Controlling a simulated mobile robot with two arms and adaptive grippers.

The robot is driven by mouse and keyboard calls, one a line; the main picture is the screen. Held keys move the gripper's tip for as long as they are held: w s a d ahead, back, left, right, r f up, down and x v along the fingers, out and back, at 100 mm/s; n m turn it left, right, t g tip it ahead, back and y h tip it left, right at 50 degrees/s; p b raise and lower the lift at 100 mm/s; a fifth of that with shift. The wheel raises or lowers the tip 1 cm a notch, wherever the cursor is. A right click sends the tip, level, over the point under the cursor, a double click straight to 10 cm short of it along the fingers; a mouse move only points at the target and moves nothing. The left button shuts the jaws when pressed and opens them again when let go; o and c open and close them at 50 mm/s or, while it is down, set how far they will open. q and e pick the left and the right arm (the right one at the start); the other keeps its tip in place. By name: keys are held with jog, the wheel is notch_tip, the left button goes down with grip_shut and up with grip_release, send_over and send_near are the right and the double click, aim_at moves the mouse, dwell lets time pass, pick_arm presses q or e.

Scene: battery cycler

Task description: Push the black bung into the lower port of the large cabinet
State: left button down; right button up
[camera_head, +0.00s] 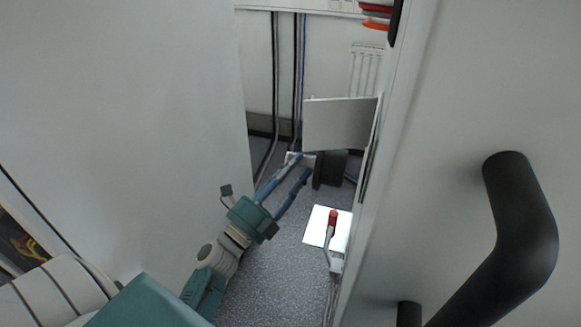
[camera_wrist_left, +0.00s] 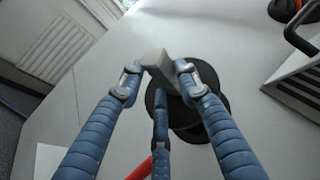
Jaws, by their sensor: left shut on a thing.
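My left gripper (camera_head: 304,164) reaches down beside the large cabinet (camera_head: 395,180). In the left wrist view its blue fingers (camera_wrist_left: 158,72) are shut on a pale grey block (camera_wrist_left: 154,60). Black rounded shapes (camera_wrist_left: 208,78) lie right behind the block, against the pale cabinet wall (camera_wrist_left: 240,35). They look like the black bung, also seen as a dark shape (camera_head: 328,170) just right of the fingertips in the head view. I cannot tell whether the block is part of the bung, or how deep the bung sits. The lower port's opening is not visible. My right gripper is not in view.
A white flap (camera_head: 340,124) juts from the cabinet just above the fingertips. A red-handled lever (camera_head: 333,218) stands below, near a white sheet (camera_head: 320,226). A pale wall (camera_head: 130,90) closes the left side. Black and blue cables run behind. Speckled floor is clear beneath.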

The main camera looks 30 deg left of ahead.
aim_at(334, 177)
pick_arm(q)
jog(key=shift+w+d+r, duration=0.1)
jog(key=shift+w+d, duration=0.1)
jog(key=shift+d, duration=0.5)
jog(key=shift+w+d+r, duration=0.1)
jog(key=shift+w+d, duration=0.05)
jog(key=shift+d, duration=0.5)
jog(key=shift+s, duration=0.15)
jog(key=shift+w+d, duration=0.3)
jog(key=shift+d, duration=0.75)
jog(key=shift+w+d, duration=0.25)
jog(key=shift+d, duration=0.8)
jog(key=shift+w+d, duration=0.3)
jog(key=shift+d, duration=0.75)
dwell(3.4)
